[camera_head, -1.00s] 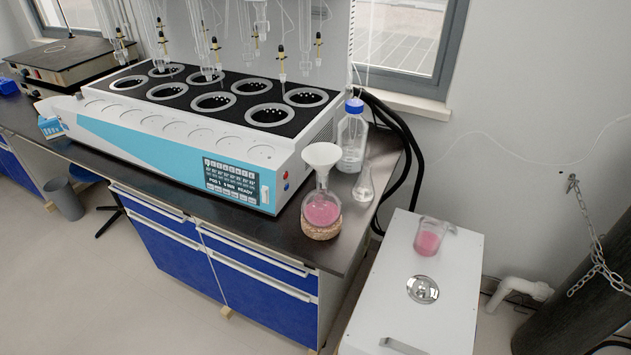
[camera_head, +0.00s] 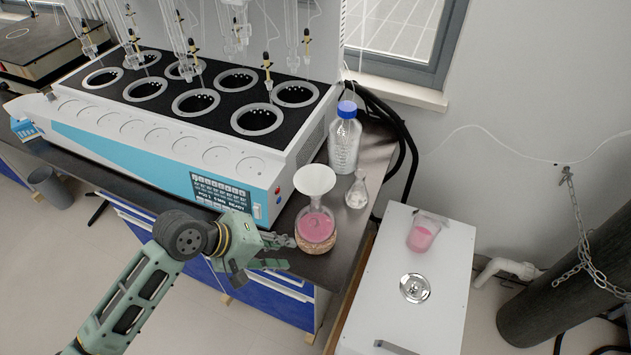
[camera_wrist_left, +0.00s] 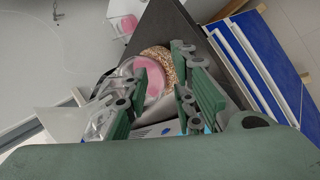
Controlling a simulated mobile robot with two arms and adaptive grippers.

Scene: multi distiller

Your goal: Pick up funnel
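The white funnel (camera_head: 314,180) sits upright in the neck of a round flask (camera_head: 315,228) with pink liquid. The flask stands on a cork ring near the bench's front right corner. My left gripper (camera_head: 287,252) is open at the flask's left side, below the funnel. In the left wrist view the open fingers of my left gripper (camera_wrist_left: 160,95) point toward the flask (camera_wrist_left: 153,78) and its cork ring (camera_wrist_left: 160,62). The funnel (camera_wrist_left: 62,124) shows there at the lower left, outside the fingers. My right gripper is not in view.
A blue-capped bottle (camera_head: 344,142) and a small clear flask (camera_head: 357,192) stand behind the funnel. The distiller (camera_head: 170,135) fills the bench to the left. A white cabinet (camera_head: 440,285) at the right carries a beaker of pink liquid (camera_head: 422,236).

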